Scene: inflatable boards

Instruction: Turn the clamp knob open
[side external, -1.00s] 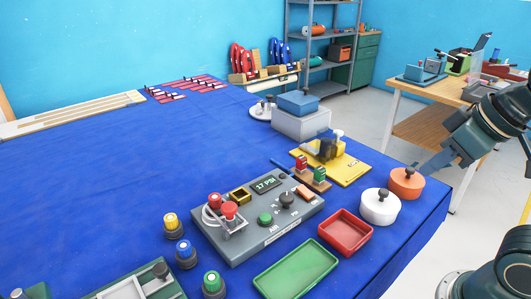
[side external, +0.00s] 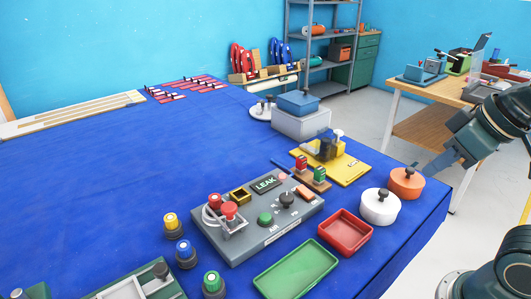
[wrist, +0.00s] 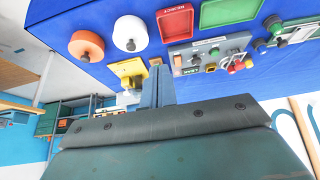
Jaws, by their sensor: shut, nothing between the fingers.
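The grey control box (side external: 262,232) stands on the blue table. Its display (side external: 265,184) reads LEAK. A black pointer knob (side external: 286,199) and a green button (side external: 265,219) are on its top. Two red knobs (side external: 229,209) sit at its left end by a metal bracket; I cannot tell which knob is the clamp's. A yellow-based fixture (side external: 345,170) with a white-topped part stands behind the box. My gripper (side external: 435,166) is shut and empty, to the right of the box and clear of it. Its fingers (wrist: 157,86) also show in the wrist view.
White (side external: 379,208) and orange (side external: 406,184) lidded pots stand between my gripper and the box. A red tray (side external: 345,232) and a green tray (side external: 295,269) lie in front. Yellow, blue and green-topped knobs stand left. The table's far left middle is clear.

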